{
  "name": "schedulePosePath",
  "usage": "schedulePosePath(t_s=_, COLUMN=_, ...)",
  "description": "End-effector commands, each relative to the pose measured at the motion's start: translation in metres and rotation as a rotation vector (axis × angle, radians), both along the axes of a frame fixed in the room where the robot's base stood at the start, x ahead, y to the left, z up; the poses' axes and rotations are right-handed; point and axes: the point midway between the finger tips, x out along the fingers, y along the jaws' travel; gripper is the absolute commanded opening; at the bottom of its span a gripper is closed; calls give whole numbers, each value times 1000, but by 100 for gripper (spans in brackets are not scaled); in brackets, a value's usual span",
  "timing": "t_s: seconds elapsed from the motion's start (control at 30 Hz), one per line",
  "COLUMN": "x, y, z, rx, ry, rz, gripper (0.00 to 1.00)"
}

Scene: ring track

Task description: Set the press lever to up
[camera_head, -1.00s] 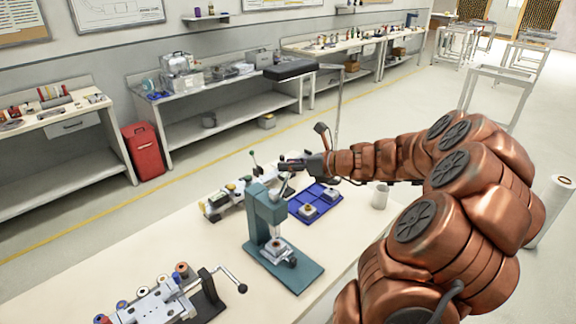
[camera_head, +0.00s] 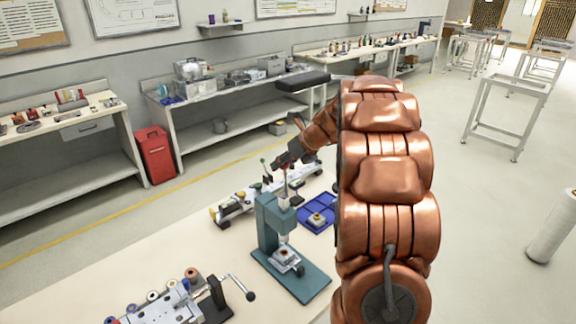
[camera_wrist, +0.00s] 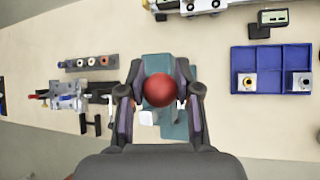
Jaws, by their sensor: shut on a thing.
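The teal press (camera_head: 272,222) stands on the pale bench in the head view, with a small metal piece (camera_head: 285,258) on its base. A light lever rod (camera_head: 285,183) rises from its top towards my gripper (camera_head: 285,160). In the wrist view a red ball knob (camera_wrist: 159,90) sits between the two fingers of my gripper (camera_wrist: 160,100), which is shut on it. The press's teal body (camera_wrist: 172,125) shows below and behind the knob. The knob is hidden by my gripper in the head view.
A blue divided tray (camera_wrist: 270,60) holding two small pieces lies right of the press. A fixture with a crank handle (camera_head: 238,287) is at the front left. Another fixture (camera_head: 235,205) is behind the press. Wall benches and a red cabinet (camera_head: 156,155) stand farther back.

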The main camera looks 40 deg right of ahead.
Motion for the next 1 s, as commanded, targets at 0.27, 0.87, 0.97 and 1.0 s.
schedulePosePath(t_s=0.27, x=8, y=2, z=-3, rx=-9, ry=51, rz=3, gripper=0)
schedulePosePath(t_s=0.87, x=9, y=3, z=-4, rx=-9, ry=63, rz=4, gripper=42)
schedulePosePath(t_s=0.97, x=10, y=3, z=-3, rx=-10, ry=61, rz=4, gripper=53)
schedulePosePath(t_s=1.0, x=10, y=3, z=-3, rx=-10, ry=61, rz=4, gripper=57)
